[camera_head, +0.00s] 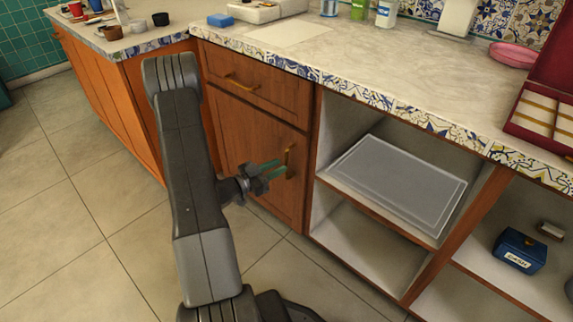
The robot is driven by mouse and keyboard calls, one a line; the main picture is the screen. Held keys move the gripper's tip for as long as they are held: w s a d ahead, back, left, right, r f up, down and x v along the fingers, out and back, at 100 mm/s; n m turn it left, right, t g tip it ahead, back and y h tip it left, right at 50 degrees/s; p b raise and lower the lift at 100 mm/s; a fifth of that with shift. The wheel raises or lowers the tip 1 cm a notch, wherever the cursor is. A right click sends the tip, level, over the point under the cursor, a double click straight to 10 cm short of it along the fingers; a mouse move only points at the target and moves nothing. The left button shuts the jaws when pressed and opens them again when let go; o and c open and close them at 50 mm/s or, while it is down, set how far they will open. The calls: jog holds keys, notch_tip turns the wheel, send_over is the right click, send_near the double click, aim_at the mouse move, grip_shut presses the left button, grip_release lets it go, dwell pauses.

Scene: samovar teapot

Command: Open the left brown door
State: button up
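The brown wooden door (239,132) is shut, below a drawer (262,87) at the left end of the tiled counter. A vertical brass handle (290,158) is near the door's right edge. My gripper (276,169) is in front of the door, with its greenish fingertips just left of the handle. The two fingers look slightly apart, with nothing visible between them. I cannot tell whether a fingertip touches the handle.
Open shelves right of the door hold a grey tray (400,182) and a blue cash box (518,250). Another orange-brown cabinet (112,98) stands at the left. The tiled floor (75,225) is clear at the left. The countertop (380,75) overhangs the door.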

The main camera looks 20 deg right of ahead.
aim_at(286, 177)
jog(key=shift+w+d+b, duration=0.2)
jog(key=shift+w+d, duration=0.05)
jog(key=shift+d, duration=0.85)
jog(key=shift+w+d+b, duration=0.15)
jog(key=shift+w+d, duration=0.05)
jog(key=shift+d, duration=0.9)
jog(key=shift+c, duration=0.3)
grip_shut()
